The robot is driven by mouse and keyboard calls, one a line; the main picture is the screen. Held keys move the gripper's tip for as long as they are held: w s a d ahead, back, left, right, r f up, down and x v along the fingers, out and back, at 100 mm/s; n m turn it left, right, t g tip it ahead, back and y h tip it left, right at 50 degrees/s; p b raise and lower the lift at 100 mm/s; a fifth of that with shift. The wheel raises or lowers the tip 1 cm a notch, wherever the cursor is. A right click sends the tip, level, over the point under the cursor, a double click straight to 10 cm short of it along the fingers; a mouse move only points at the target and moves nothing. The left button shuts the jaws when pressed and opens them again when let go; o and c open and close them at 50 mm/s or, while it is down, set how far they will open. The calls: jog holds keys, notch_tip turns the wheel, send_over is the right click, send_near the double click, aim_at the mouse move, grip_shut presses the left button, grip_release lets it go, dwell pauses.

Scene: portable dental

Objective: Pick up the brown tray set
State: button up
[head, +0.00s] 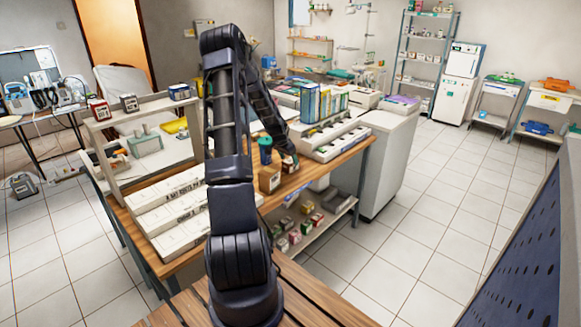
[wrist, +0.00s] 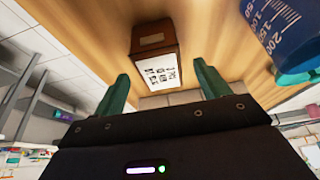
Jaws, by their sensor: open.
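A brown box with a white printed label (wrist: 155,62) stands on the wooden table, and I take it to be the brown tray set, though its print is too small to read. In the wrist view it lies ahead of my gripper (wrist: 165,88), between the lines of the two green fingers and apart from them. The fingers are open and empty. In the head view my gripper (head: 289,163) is low over the table, its fingers largely hidden. A small brown box (head: 268,181) stands just left of it; I cannot tell whether this is the same box.
A blue measuring cup (wrist: 275,28) with a teal part is close on the right in the wrist view; a blue-green cup (head: 265,148) stands behind the brown box. Long white boxes (head: 170,212) lie left, and white trays (head: 330,138) and upright books (head: 322,101) right.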

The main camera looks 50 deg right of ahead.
aim_at(290, 160)
jog(key=shift+x, duration=2.65)
jog(key=shift+d+r, duration=0.1)
jog(key=shift+d, duration=0.05)
jog(key=shift+c, duration=0.4)
jog(key=c, duration=1.1)
